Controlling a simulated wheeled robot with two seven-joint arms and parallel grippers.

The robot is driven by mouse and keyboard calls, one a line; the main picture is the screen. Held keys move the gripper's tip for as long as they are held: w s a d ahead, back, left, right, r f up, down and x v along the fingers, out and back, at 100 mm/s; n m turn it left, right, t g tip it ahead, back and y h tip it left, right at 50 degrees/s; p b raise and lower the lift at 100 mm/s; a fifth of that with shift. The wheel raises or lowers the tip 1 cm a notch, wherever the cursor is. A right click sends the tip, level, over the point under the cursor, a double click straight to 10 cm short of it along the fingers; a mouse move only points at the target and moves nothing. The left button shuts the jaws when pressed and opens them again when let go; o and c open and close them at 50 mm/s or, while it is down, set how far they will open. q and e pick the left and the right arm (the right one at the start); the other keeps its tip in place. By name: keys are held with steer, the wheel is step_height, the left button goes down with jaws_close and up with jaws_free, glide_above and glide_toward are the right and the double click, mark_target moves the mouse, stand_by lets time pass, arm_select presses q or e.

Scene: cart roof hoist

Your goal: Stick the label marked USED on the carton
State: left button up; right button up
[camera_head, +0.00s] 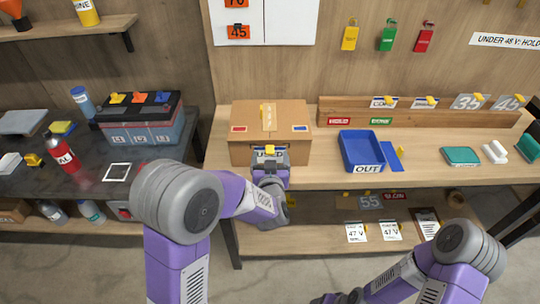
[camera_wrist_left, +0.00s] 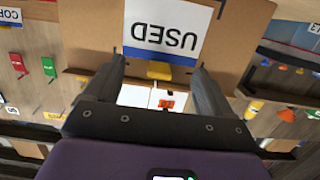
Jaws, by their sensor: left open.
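The brown carton (camera_head: 268,120) stands on the wooden bench; it also shows behind the label in the left wrist view (camera_wrist_left: 238,42). The white USED label (camera_head: 268,154) has a blue stripe and a yellow tab. It lies flat at the carton's front face and shows upside down in the left wrist view (camera_wrist_left: 166,30). My left gripper (camera_head: 270,165) is right in front of the carton. Its fingers (camera_wrist_left: 158,68) stand apart on either side of the yellow tab (camera_wrist_left: 159,71). My right arm shows at the lower right; its gripper fingers are out of the picture.
A blue OUT tray (camera_head: 361,168) stands right of the carton. A wooden rack (camera_head: 420,117) with labels runs along the bench back. On the left, a dark table (camera_head: 90,184) holds a battery (camera_head: 140,119) and a red bottle (camera_head: 63,153). A lower shelf (camera_head: 300,240) runs below the bench.

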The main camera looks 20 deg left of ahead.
arm_select(q)
steer(key=shift+f+v, duration=0.2)
steer(key=shift+v, duration=1.2)
steer(key=shift+f+v, duration=0.25)
steer(key=shift+v, duration=1.15)
steer(key=b+v, duration=0.6)
steer(key=v, duration=0.1)
steer(key=shift+s+b, duration=0.25)
steer(key=shift+b, duration=0.1)
steer(key=shift+d, duration=0.1)
